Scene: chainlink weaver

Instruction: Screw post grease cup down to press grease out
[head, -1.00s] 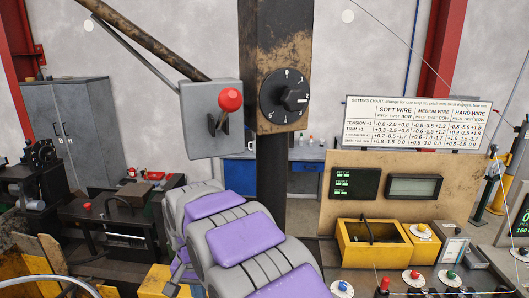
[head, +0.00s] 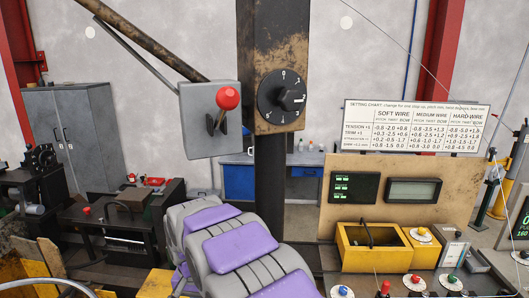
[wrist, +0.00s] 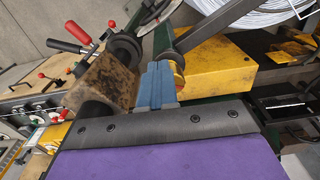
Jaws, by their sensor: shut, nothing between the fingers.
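In the wrist view my gripper (wrist: 156,88) shows as two blue fingers pressed together, shut and empty. A small round brassy-yellow part with a reddish rim (wrist: 178,79) is just right of the fingers; it may be the grease cup, but I cannot be sure. I cannot tell whether the fingers touch it. A worn brown block (wrist: 107,80) is left of the fingers. In the head view the dark post (head: 271,180) carries a worn plate with a numbered dial (head: 282,95). I cannot make out a grease cup or my gripper there.
A grey box with a red-knobbed lever (head: 228,98) is left of the post. A panel with displays (head: 385,190), a yellow bin (head: 372,248) and several coloured knobs are at the right. In the wrist view a yellow housing (wrist: 215,75) and a white wire coil (wrist: 250,15) lie beyond the fingers.

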